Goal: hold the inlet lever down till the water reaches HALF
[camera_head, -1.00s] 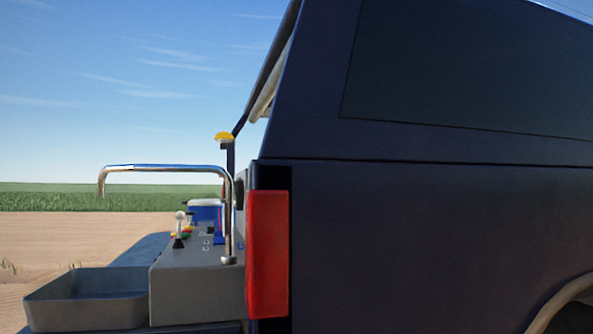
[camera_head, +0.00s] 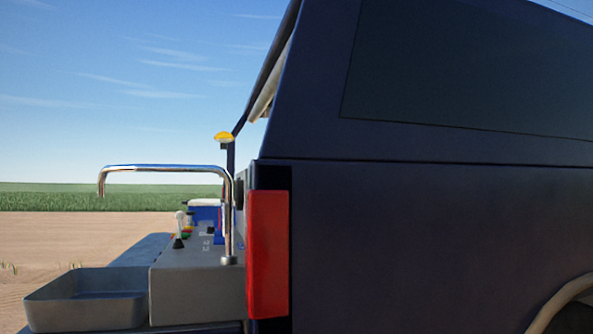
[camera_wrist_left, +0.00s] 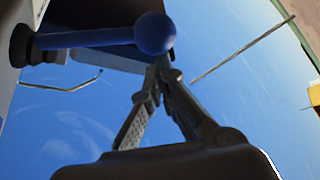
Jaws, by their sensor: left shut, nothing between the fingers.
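In the left wrist view a blue lever (camera_wrist_left: 85,37) with a round ball end (camera_wrist_left: 154,33) sticks out from a dark pivot (camera_wrist_left: 20,45). I cannot tell whether it is the inlet lever. My left gripper (camera_wrist_left: 163,64) is shut and empty, its fingertips close to the ball; contact is unclear. In the head view a white-knobbed lever (camera_head: 180,216) stands on a grey control box (camera_head: 198,288), with small coloured parts (camera_head: 187,229) beside it. No gripper shows there. The water and a HALF mark are not visible.
A dark blue vehicle (camera_head: 420,240) with a red tail light (camera_head: 267,255) fills the right. A blue-and-white box (camera_head: 205,211) stands behind. Open field lies to the left.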

